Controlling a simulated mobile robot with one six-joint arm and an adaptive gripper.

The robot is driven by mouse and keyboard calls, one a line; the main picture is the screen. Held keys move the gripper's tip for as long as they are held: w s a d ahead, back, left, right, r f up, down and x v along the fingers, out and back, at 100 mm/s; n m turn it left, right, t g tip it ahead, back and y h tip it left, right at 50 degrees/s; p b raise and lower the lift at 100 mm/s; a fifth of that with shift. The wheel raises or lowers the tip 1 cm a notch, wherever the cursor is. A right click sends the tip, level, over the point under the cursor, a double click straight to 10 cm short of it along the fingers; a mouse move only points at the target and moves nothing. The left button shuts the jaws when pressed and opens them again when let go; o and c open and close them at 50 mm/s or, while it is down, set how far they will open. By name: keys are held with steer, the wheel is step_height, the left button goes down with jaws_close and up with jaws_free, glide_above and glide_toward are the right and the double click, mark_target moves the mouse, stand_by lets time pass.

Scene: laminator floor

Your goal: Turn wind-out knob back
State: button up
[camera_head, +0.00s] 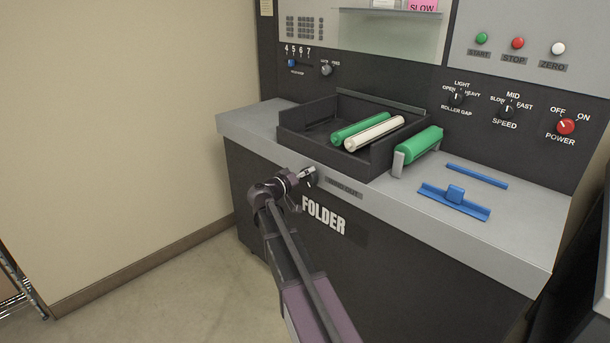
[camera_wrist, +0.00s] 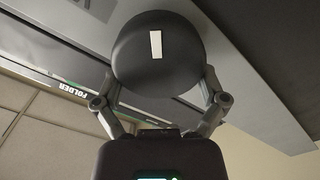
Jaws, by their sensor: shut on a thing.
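The wind-out knob (camera_wrist: 180,70) is a round black knob with a white mark on its face. It fills the upper middle of the wrist view. My gripper (camera_wrist: 160,88) has one finger on each side of the knob and is shut on it. In the head view my gripper (camera_head: 308,174) is at the machine's front edge, just left of the label plate (camera_head: 343,187) and above the word FOLDER. The knob is only partly visible there behind the gripper.
A black tray (camera_head: 290,141) holds a green roller (camera_head: 352,131) and a cream roller (camera_head: 375,133). Another green roller (camera_head: 420,146) rests in a stand to its right. Blue parts (camera_head: 455,194) lie on the grey top. The upright panel carries the power knob (camera_head: 566,126).

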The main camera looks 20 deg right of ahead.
mark_target(307, 183)
steer(key=n, duration=0.4)
steer(key=shift+w+f+n+b, duration=0.1)
steer(key=shift+f+n+b, duration=0.2)
steer(key=shift+f, duration=0.05)
steer(key=n, duration=0.3)
steer(key=shift+f+n, duration=0.25)
steer(key=shift+n, duration=0.05)
steer(key=n, duration=0.1)
steer(key=n+b, duration=0.1)
steer(key=n, duration=0.1)
steer(key=shift+f+n, duration=0.25)
steer(key=shift+n, duration=0.05)
steer(key=n, duration=0.3)
steer(key=shift+d+f+n, duration=0.1)
steer(key=shift+f+n, duration=0.15)
steer(key=shift+n, duration=0.05)
steer(key=n, duration=0.4)
steer(key=n+b, duration=0.1)
steer(key=n, duration=0.1)
steer(key=shift+s+d+f, duration=0.1)
steer(key=shift+s+f, duration=0.2)
steer(key=shift+s, duration=0.1)
steer(key=n, duration=0.6)
steer(key=shift+s+d+f, duration=0.1)
steer(key=shift+s+d, duration=0.05)
steer(key=shift+s, duration=0.2)
steer(key=shift+n, duration=0.3)
steer(key=o, duration=0.8)
